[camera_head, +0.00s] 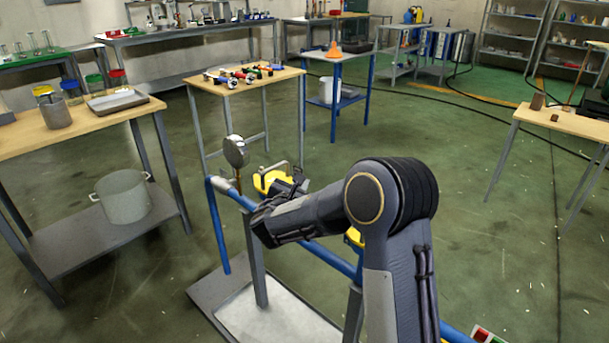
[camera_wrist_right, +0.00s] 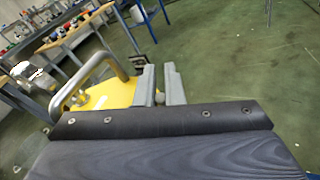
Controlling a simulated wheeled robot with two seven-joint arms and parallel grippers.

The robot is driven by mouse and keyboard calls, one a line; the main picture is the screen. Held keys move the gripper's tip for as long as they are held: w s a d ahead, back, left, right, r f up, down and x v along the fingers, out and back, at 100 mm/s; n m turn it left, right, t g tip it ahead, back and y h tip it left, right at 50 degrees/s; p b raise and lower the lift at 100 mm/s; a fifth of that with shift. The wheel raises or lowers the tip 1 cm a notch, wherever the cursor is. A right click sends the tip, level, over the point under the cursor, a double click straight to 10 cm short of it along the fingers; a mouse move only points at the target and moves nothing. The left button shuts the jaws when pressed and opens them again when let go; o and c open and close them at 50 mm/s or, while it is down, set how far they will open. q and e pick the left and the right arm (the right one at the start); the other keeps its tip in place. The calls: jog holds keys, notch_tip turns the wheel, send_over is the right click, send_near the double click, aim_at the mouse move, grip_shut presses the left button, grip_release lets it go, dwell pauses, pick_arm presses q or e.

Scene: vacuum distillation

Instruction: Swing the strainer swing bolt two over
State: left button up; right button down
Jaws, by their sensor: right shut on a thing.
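The yellow strainer (camera_head: 268,181) sits on the blue pipe line in the head view, partly hidden by my right wrist. Its yellow cover (camera_wrist_right: 112,96) and a bent metal bar handle (camera_wrist_right: 78,80) show at the left of the right wrist view. My right gripper (camera_wrist_right: 161,84) is beside the cover, its two grey fingers close together. A small grey rounded piece, apparently the swing bolt (camera_wrist_right: 160,98), shows between them; most of it is hidden. I cannot tell how far the bolt is tilted. My left gripper is in neither view.
A round gauge (camera_head: 236,151) stands on the blue pipe (camera_head: 222,186) left of the strainer. A grey base plate (camera_head: 268,318) lies below. A wooden-topped table (camera_head: 262,83) with fittings stands behind, and a bench with a pot (camera_head: 122,197) at left.

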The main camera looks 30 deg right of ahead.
jog(key=shift+w+a+f+n, duration=0.15)
jog(key=shift+a+f+n, duration=0.05)
jog(key=shift+f+n, duration=0.1)
jog(key=c, duration=1.5)
grip_release()
jog(key=shift+c, duration=0.2)
jog(key=shift+r, duration=0.1)
jog(key=shift+a+r, duration=0.1)
jog(key=shift+a, duration=0.1)
jog(key=v, duration=0.7)
jog(key=shift+s+p, duration=0.25)
jog(key=shift+p, duration=0.2)
jog(key=shift+a, duration=0.15)
